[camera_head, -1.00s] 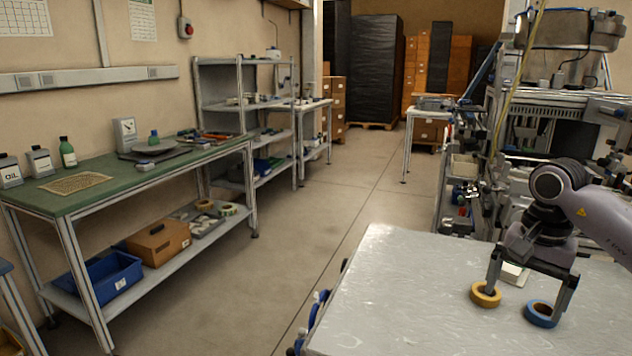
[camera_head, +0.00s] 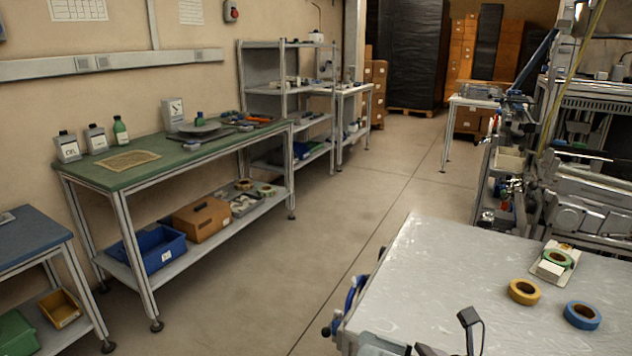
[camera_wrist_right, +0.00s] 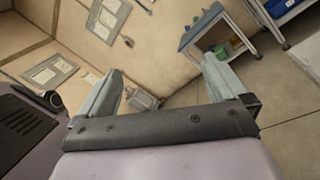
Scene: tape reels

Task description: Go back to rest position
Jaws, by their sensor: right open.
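A yellow tape reel (camera_head: 524,292) and a blue tape reel (camera_head: 582,315) lie flat on the grey table (camera_head: 430,275). A green tape reel (camera_head: 560,259) rests on a small white holder (camera_head: 549,272) behind them.
A green-topped bench (camera_head: 180,163) stands along the left wall, with a blue bin (camera_head: 150,250) and a brown box (camera_head: 202,220) on its lower shelf. A blue-topped table (camera_head: 28,238) is at far left. The floor between the benches and the grey table is clear.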

